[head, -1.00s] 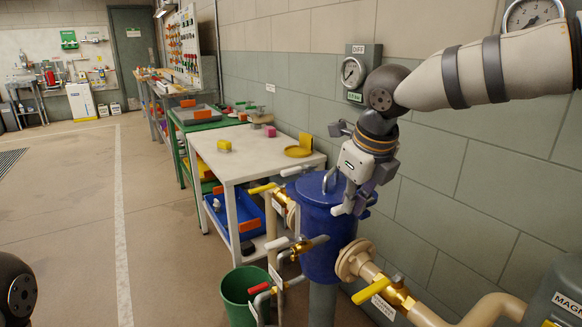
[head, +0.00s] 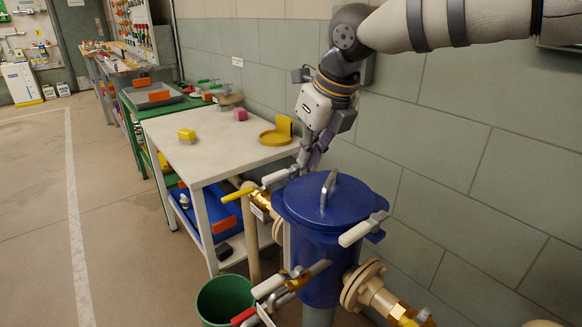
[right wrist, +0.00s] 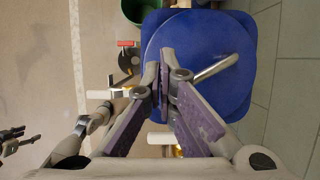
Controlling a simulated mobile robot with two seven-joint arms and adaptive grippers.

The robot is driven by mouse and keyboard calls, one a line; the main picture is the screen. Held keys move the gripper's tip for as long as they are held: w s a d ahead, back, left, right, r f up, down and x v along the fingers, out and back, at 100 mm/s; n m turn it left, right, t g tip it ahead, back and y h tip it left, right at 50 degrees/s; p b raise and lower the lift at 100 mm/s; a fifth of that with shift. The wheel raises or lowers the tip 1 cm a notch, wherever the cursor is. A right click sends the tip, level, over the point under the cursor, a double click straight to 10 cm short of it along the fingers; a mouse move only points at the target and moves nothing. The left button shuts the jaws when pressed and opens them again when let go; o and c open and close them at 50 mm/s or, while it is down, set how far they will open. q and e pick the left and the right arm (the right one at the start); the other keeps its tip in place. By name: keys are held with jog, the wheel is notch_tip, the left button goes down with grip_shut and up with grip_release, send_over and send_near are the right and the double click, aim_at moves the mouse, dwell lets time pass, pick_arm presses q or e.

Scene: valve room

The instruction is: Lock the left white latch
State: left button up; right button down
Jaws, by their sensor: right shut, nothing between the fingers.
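The blue vessel (head: 318,250) has a round blue lid with a grey handle (head: 329,188). A white latch (head: 279,176) sticks out at the lid's far left edge; a white piece at the lid's edge, probably this latch, shows in the right wrist view (right wrist: 160,138). A second white latch (head: 364,230) sits on the lid's right side, sloping up to the right. My right gripper (head: 301,168) is shut and empty beyond the lid's far edge, close to the left latch; I cannot tell whether they touch. Its closed fingers (right wrist: 168,82) overlap the lid in the wrist view.
A white table (head: 215,150) with a yellow block and yellow dish stands behind the vessel. A yellow-handled valve (head: 237,194) and other pipe levers crowd the vessel's left. A green bucket (head: 224,298) is in front. The tiled wall (head: 440,170) is close on the right.

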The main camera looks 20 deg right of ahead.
aim_at(292, 197)
jog(key=b+x, duration=0.1)
jog(key=x, duration=0.8)
jog(key=shift+f, duration=0.4)
jog(key=w, duration=0.1)
jog(key=w+a, duration=0.1)
jog(key=w, duration=0.1)
jog(key=shift+w+a+b, duration=0.1)
jog(key=shift+w+b, duration=0.1)
jog(key=shift+b, duration=0.1)
jog(key=shift+w+r, duration=0.15)
jog(key=shift+w, duration=0.05)
pick_arm(q)
jog(key=shift+s+f+g, duration=0.5)
jog(key=shift+s+f, duration=0.55)
jog(key=shift+f, duration=0.1)
pick_arm(e)
jog(key=shift+a+r, duration=0.1)
